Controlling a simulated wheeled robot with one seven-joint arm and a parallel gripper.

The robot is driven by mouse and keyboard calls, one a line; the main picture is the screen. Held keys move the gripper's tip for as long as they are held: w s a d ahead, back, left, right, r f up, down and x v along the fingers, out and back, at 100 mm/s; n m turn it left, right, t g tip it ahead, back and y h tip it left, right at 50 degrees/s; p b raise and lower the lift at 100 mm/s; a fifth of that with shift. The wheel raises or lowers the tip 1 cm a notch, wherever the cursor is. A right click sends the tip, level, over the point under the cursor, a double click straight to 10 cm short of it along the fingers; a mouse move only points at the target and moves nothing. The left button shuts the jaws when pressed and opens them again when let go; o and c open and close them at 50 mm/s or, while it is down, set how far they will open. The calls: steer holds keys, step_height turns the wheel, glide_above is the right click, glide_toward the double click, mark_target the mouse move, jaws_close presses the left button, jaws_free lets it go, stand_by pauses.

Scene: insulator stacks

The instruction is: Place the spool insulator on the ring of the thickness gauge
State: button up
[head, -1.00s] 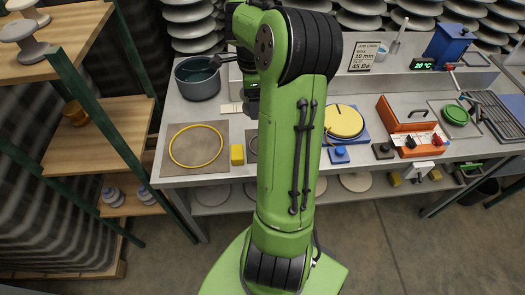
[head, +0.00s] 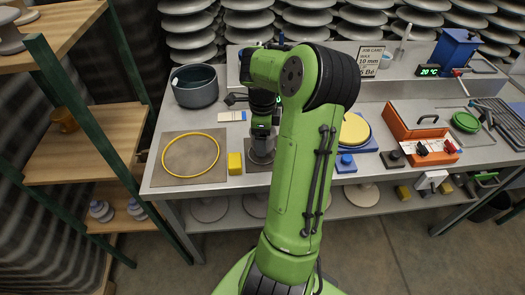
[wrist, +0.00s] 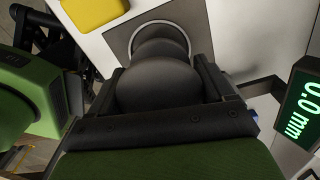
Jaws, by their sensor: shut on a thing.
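The dark grey spool insulator (wrist: 155,85) is between the two fingers of my gripper (wrist: 162,76), which is shut on it. In the head view my gripper (head: 262,128) points down and the spool (head: 262,150) hangs under it. Below is the thickness gauge's dark plate (head: 251,166), with a pale ring (wrist: 187,38) around the spool's far end in the wrist view. Part of the ring is hidden by the spool. I cannot tell whether the spool touches the plate. The gauge display (wrist: 300,108) reads 0.0 mm.
A yellow block (head: 235,163) stands just left of the plate, also in the wrist view (wrist: 95,10). Further left is a mat (head: 160,178) with a yellow ring (head: 167,149). A dark pot (head: 195,93) stands behind. A blue button box (head: 346,164) is to the right.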

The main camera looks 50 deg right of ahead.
step_height(320, 180, down, 4)
steer(key=shift+r+b, duration=0.1)
steer(key=shift+b, duration=0.5)
steer(key=shift+r, duration=0.1)
steer(key=o, duration=1.4)
